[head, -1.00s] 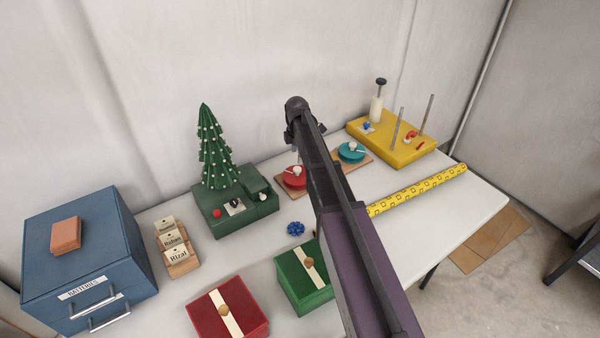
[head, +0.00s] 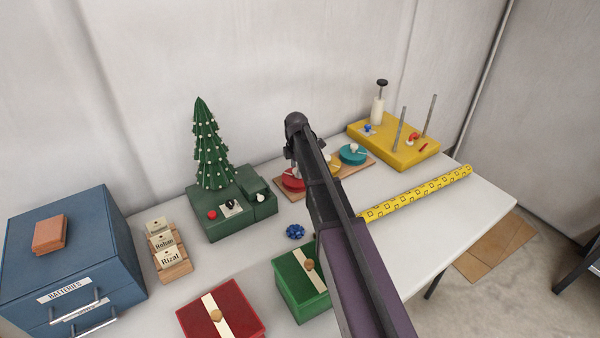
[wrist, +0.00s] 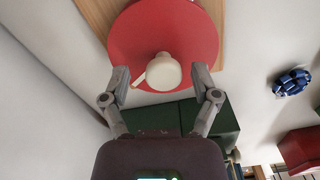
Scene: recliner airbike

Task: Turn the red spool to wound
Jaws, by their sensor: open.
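The red spool (head: 292,182) is a flat red disc with a white knob, on a wooden board at the back middle of the table. In the wrist view the red disc (wrist: 150,30) fills the top middle, with its white knob (wrist: 164,72) and a pale pointer beside the knob. My gripper (wrist: 162,80) is open, with one finger on each side of the knob. A gap shows between the knob and each finger. In the head view my arm hides much of the gripper and part of the spool.
The green tree base (head: 240,222) stands close on the left. A blue bow (head: 295,231) lies in front. A yellow patterned roll (head: 415,193) lies to the right.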

